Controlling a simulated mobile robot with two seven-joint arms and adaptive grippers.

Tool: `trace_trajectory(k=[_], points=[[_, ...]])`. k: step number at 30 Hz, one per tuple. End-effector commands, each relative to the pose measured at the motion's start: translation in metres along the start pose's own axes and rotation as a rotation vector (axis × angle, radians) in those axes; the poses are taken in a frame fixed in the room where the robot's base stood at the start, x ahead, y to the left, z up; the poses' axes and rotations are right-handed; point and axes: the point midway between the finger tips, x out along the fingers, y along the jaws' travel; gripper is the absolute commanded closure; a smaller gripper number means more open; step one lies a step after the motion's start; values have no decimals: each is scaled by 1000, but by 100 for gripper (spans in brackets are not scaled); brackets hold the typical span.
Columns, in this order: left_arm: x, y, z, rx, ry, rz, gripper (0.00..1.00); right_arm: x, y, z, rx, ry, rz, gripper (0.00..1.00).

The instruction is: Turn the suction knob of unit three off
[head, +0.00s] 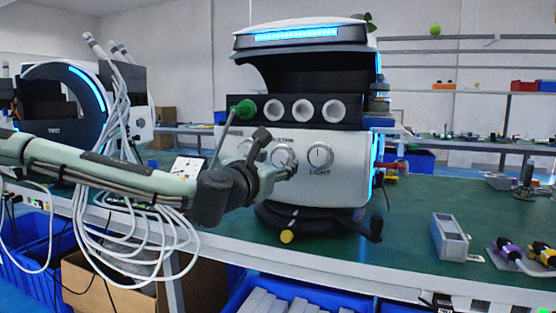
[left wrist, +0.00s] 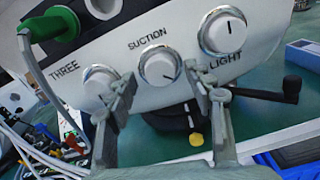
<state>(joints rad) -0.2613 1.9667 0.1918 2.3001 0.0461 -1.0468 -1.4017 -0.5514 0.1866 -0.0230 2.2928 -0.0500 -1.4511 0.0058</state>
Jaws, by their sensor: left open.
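The facial machine (head: 345,185) is a white unit with a black top on the green table. Its suction knob (left wrist: 158,65) is a round silver-rimmed knob under the SUCTION label, with a dark mark toward its lower right. It also shows in the head view (head: 283,154), partly behind my gripper. My left gripper (left wrist: 160,76) is open, one finger at each side of the suction knob and close to the panel; I cannot tell whether it touches. In the head view my left gripper (head: 282,172) reaches the panel from the left. My right gripper is out of view.
The light knob (head: 320,156) sits to the right, and another knob (left wrist: 100,82) to the left near the THREE label. A green-ended handpiece (head: 243,110) plugs in above. A black crank-like arm (head: 370,229) sticks out below. The table to the right has a grey box (head: 449,237).

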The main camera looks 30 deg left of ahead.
Motion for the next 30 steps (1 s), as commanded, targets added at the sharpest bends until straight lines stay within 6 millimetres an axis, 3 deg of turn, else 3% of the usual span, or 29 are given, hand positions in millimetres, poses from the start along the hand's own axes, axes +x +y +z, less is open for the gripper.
trace_trajectory(k=[14,26,30], points=[[-2,-2,0,0,0,1,47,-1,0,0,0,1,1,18],[-2,-2,1,0,0,1,97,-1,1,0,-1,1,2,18],[-2,-2,0,-4,0,1,97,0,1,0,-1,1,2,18]])
